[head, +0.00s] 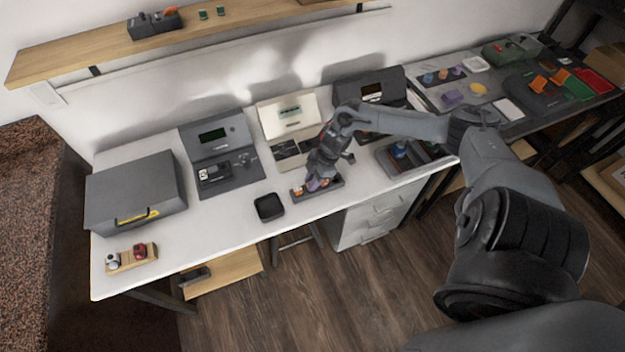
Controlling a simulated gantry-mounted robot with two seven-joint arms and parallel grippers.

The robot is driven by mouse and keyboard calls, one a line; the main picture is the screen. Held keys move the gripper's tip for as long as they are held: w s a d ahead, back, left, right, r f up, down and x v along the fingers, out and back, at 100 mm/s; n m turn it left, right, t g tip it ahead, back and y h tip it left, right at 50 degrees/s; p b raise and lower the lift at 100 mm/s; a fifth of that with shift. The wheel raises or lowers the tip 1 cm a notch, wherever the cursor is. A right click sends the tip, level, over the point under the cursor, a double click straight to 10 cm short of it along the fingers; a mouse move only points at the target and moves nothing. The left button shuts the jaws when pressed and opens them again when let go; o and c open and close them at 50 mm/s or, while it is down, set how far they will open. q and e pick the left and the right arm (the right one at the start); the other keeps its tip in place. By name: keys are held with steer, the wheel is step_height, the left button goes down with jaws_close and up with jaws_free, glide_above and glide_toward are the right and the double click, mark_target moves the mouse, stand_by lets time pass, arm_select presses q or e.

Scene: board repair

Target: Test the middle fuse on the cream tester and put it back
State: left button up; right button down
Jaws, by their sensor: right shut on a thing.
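The cream tester (285,111) stands at the back of the white table, left of my right arm, with a small display on its upright panel. A dark fuse holder (336,184) lies on the table in front of it. Small orange and purple pieces, seemingly fuses, show in the holder around my fingertips. My right gripper (314,183) points down at the middle of the holder and is shut on a small piece, apparently the middle fuse. The fingers partly hide it, and I cannot tell whether it is still seated. My left gripper is not in view.
A dark grey tester (215,135) stands left of the cream one, and a black device (371,90) stands right. A small black tray (269,207) lies left of the holder. A grey toolbox (135,190) stands at left. The front table strip between is mostly clear.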

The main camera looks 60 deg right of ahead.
steer(key=shift+f, duration=0.1)
steer(key=c, duration=0.9)
jaws_free()
steer(key=shift+o, duration=0.4)
steer(key=shift+o, duration=1)
steer(key=shift+r, duration=0.2)
steer(key=shift+r+p, duration=0.9)
steer(key=shift+p, duration=0.45)
